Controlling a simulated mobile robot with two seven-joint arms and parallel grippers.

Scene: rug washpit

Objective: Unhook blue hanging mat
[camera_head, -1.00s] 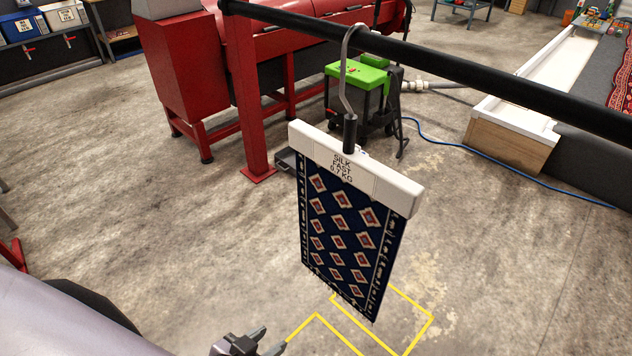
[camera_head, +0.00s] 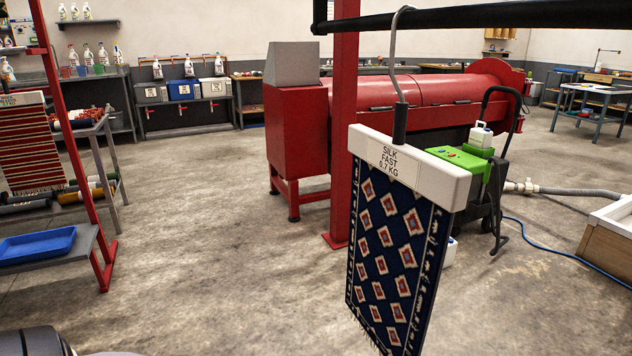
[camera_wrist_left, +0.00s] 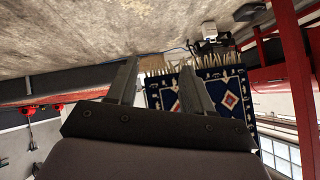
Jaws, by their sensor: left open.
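The blue mat (camera_head: 392,262), dark blue with red and cream diamonds, hangs from a white clamp bar (camera_head: 440,182) labelled "SILK FAST 0.7 KG". A grey hook (camera_head: 391,60) with a black grip rises from the bar to the black rail (camera_head: 440,16). My left gripper (camera_wrist_left: 157,82) is open and empty in the left wrist view. The mat's fringed end and patterned face (camera_wrist_left: 230,98) show beyond its fingers, apart from them as far as I can tell. The head view does not show the left gripper's fingers. My right gripper is in neither view.
A red post (camera_head: 342,120) and red machine (camera_head: 420,95) stand behind the mat, with a green-topped wheeled unit (camera_head: 465,160) at right. A red-framed rack with a blue tray (camera_head: 38,245) is at left. The floor between is clear.

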